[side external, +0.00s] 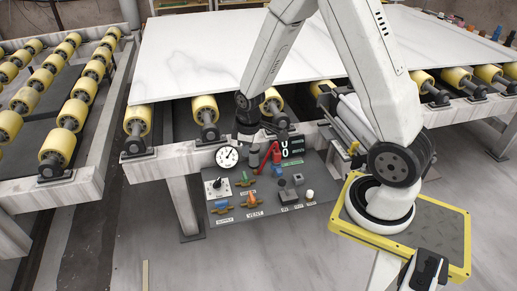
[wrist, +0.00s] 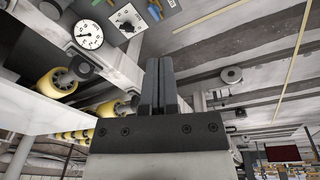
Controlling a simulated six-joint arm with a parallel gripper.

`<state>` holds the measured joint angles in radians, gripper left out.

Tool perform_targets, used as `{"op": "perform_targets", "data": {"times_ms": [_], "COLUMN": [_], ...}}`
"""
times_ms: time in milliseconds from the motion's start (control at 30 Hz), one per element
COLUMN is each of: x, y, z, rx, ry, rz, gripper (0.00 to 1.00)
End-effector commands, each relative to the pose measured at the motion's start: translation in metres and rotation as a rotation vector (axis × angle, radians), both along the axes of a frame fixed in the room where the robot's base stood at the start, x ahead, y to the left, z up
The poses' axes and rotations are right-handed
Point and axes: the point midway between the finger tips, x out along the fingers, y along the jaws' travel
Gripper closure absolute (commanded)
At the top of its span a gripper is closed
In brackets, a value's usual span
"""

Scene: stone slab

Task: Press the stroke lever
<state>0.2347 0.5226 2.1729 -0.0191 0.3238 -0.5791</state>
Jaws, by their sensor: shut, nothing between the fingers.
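A grey control panel (side external: 237,207) stands below the roller table's front edge. A red lever (side external: 268,157) slants up near its upper middle, beside a counter display; it is likely the stroke lever, but I cannot read a label naming it. My gripper (side external: 252,146) hangs over the panel's upper edge, between the white dial gauge (side external: 228,156) and the red lever. Whether it touches the lever I cannot tell. In the wrist view my gripper (wrist: 162,68) has its fingers together and empty; the red lever does not show there.
The panel carries a rotary switch (side external: 217,188), a blue valve (side external: 221,204), an orange vent valve (side external: 252,199) and a grey box (side external: 288,195). A white slab (side external: 200,60) lies on yellow rollers (side external: 208,113) close behind my gripper. Open floor lies in front.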

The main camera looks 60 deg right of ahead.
Motion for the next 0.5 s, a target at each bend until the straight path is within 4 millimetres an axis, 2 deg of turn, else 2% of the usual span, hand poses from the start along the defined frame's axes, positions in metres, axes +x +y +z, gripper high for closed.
{"op": "perform_targets", "data": {"times_ms": [200, 500], "x": [0.01, 0.016], "y": [-0.028, -0.064], "z": [-0.034, -0.084], "rx": [-0.009, -0.013], "ry": [0.033, 0.076], "rz": [0.085, 0.211], "gripper": [1.0, 1.0]}}
